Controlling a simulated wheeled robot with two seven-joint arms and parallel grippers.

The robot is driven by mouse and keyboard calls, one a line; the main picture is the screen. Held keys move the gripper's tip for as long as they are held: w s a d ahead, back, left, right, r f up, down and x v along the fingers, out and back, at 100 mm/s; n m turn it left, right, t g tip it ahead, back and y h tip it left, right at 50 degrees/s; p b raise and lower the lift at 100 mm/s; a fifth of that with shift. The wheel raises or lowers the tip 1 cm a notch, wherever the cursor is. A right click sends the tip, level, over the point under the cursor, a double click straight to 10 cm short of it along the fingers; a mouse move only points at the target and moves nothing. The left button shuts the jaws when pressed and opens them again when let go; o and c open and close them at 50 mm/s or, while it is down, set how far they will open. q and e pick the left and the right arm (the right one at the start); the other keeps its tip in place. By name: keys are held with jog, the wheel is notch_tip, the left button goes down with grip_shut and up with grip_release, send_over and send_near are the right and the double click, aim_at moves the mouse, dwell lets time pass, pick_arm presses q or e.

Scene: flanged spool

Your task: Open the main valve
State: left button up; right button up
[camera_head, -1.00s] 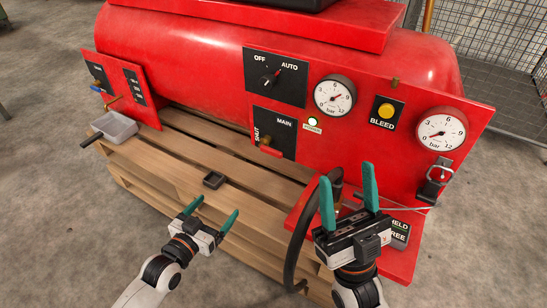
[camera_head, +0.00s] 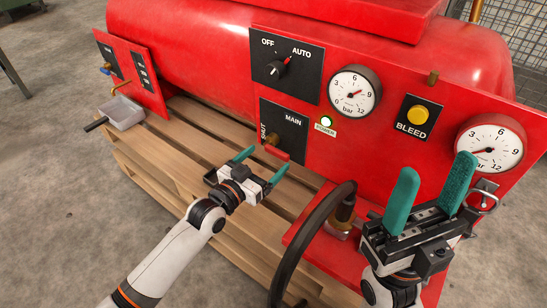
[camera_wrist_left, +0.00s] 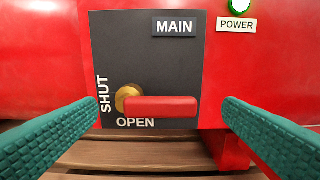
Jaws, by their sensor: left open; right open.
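The main valve is a red lever (camera_head: 277,153) on a brass hub, on the black plate marked MAIN (camera_head: 293,122). In the left wrist view the lever (camera_wrist_left: 160,107) lies level, pointing right from its hub, with SHUT printed at its left and OPEN below. My left gripper (camera_head: 271,158) is open and empty in front of the plate. Its green fingers stand to either side of the lever in the left wrist view, apart from it. My right gripper (camera_head: 438,165) is open and empty in front of the panel's right side.
A black hose (camera_head: 300,245) curves up to a fitting between my arms. An OFF/AUTO switch (camera_head: 280,68), a gauge (camera_head: 353,92), a yellow BLEED button (camera_head: 418,114) and another gauge (camera_head: 490,149) sit on the red panel. A grey tray (camera_head: 124,113) stands at left on the wooden pallet.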

aim_at(275, 152)
pick_arm(q)
jog(key=shift+b+x, duration=0.5)
jog(key=shift+x, duration=1.45)
jog(key=c, duration=1.4)
